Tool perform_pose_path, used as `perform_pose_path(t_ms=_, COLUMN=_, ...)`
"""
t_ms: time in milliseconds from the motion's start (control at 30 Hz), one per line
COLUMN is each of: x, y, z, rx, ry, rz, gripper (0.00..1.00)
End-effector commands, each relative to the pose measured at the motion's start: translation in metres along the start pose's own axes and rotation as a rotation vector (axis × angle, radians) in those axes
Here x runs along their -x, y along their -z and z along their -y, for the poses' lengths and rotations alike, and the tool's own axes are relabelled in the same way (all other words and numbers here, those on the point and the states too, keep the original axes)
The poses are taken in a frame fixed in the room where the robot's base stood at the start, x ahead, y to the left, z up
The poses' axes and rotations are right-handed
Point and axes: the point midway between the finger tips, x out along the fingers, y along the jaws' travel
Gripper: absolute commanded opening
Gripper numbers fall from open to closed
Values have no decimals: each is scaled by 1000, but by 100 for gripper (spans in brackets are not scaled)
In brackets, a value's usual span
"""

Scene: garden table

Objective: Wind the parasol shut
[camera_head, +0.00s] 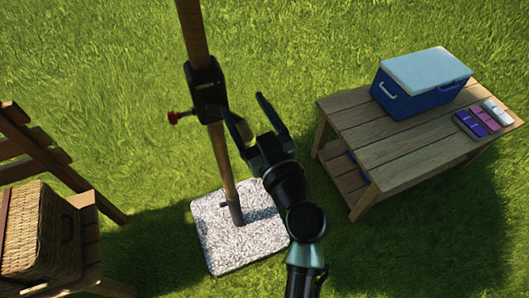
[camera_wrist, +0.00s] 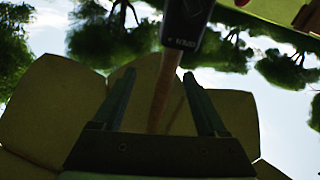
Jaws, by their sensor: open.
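The parasol pole (camera_head: 193,30) is wooden and stands slightly tilted in the picture, in a pale speckled base (camera_head: 240,250). A black crank housing (camera_head: 206,90) is clamped on the pole, with a red knob (camera_head: 173,118) on its left side. My gripper (camera_head: 247,108) is open and empty, just right of the housing and pole; whether the near finger touches the pole I cannot tell. In the wrist view, the housing (camera_wrist: 187,20) is beyond my open fingers, and the pole (camera_wrist: 163,95) runs between them in the picture. The yellow-green canopy (camera_wrist: 60,105) is spread in wide panels.
At the right, a wooden table (camera_head: 385,150) carries a blue cooler (camera_head: 408,102) with a pale lid and several small coloured items (camera_head: 484,119). At the left are a wooden chair (camera_head: 35,145) and a wicker basket (camera_head: 42,235).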

Motion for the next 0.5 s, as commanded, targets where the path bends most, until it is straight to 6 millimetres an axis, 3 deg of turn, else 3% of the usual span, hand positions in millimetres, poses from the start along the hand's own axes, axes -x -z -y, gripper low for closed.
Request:
perform_pose_path(t_ms=33, x=14, y=-40, z=2, rx=-34, ry=-2, rz=29, gripper=75)
perform_pose_path(t_ms=100, x=31, y=-76, z=4, rx=-64, ry=-10, rz=47, gripper=75)
perform_pose_path(t_ms=200, x=51, y=-112, z=5, rx=-95, ry=-30, rz=63, gripper=75)
perform_pose_path(t_ms=333, x=66, y=-134, z=6, rx=-113, ry=-48, rz=72, gripper=75)
perform_pose_path(t_ms=500, x=62, y=-136, z=6, rx=-115, ry=-53, rz=70, gripper=75)
